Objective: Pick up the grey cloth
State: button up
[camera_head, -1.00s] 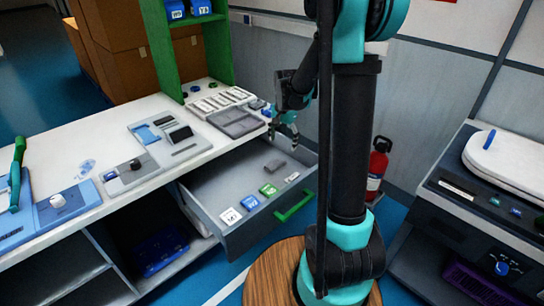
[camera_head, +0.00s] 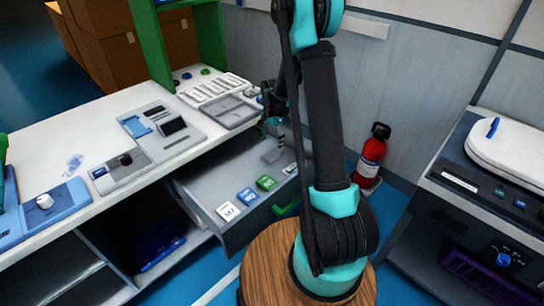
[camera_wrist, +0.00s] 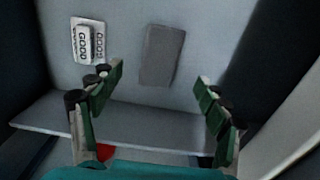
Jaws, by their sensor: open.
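The grey cloth (camera_wrist: 163,54) shows in the wrist view as a flat dark grey rectangle on the floor of the open drawer (camera_wrist: 125,30). In the head view the cloth (camera_head: 272,157) is a small grey patch in the back part of the drawer, close to my arm. My gripper (camera_wrist: 160,74) is open and empty, with its two fingers spread to the left and right of the cloth's near end. In the head view my gripper (camera_head: 274,127) is above the drawer, partly hidden by my arm. I cannot tell how high it is above the cloth.
A white piece marked GOOD (camera_wrist: 88,41) lies left of the cloth. White, blue and green labelled blocks (camera_head: 247,196) lie along the drawer's front. The drawer wall (camera_wrist: 120,122) crosses below the fingers. The white worktop (camera_head: 100,150) and a fire extinguisher (camera_head: 371,158) flank the drawer.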

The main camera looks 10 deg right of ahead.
aim_at(272, 153)
jog(key=shift+w+f, duration=0.2)
jog(key=shift+f, duration=3.1)
jog(key=c, duration=1)
jog(key=shift+c, duration=0.2)
notch_tip(272, 153, up, 20)
